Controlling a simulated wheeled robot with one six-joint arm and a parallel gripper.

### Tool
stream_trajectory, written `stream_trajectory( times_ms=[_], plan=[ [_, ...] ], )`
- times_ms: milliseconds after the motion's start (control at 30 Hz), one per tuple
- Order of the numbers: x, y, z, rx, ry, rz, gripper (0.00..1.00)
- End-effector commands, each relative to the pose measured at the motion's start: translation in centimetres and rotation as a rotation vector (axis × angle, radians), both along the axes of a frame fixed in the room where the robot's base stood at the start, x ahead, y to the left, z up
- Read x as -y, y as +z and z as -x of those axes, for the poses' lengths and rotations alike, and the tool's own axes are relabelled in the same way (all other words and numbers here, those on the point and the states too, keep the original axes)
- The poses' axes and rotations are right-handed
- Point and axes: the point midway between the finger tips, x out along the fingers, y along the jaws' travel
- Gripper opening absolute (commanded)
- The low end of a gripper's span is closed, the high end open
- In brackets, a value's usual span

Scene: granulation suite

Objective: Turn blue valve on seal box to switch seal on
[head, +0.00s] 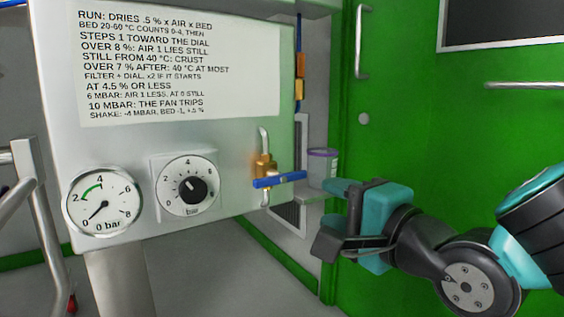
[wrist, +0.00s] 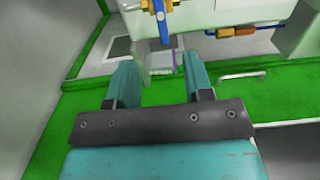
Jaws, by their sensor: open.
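The seal box (head: 225,150) is a pale panel with a printed notice. At its right edge a blue valve lever (head: 285,179) sits on a brass body (head: 263,165) in a vertical steel pipe. The lever lies nearly level, across the pipe. In the wrist view the lever (wrist: 162,32) shows at the top, beyond the fingertips. My gripper (head: 328,213) is open and empty, right of and a little below the lever, apart from it. Both teal fingers also show in the wrist view (wrist: 162,78).
A round gauge (head: 103,200) reads near 0 bar. A black knob (head: 193,190) on a numbered dial sits beside it. A purple-rimmed container (head: 322,166) stands on a ledge behind the lever. A green door (head: 410,110) with handles is at right; metal rails (head: 35,200) are at left.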

Motion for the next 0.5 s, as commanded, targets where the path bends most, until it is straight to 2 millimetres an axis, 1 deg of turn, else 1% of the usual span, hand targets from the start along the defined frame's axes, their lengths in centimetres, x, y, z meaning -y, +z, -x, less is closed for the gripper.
stream_trajectory(
  times_ms=[33, 200, 367, 500],
  plan=[
    [-0.3, 0.7, -0.4, -0.005, 0.003, 0.005, 0.47],
    [-1.0, 0.7, -1.4, -0.004, 0.005, 0.004, 0.47],
    [-1.3, 0.6, -2.2, -0.007, -0.006, 0.001, 0.47],
    [-2.4, 0.4, -3.5, -0.006, 0.001, 0.002, 0.47]
  ],
)
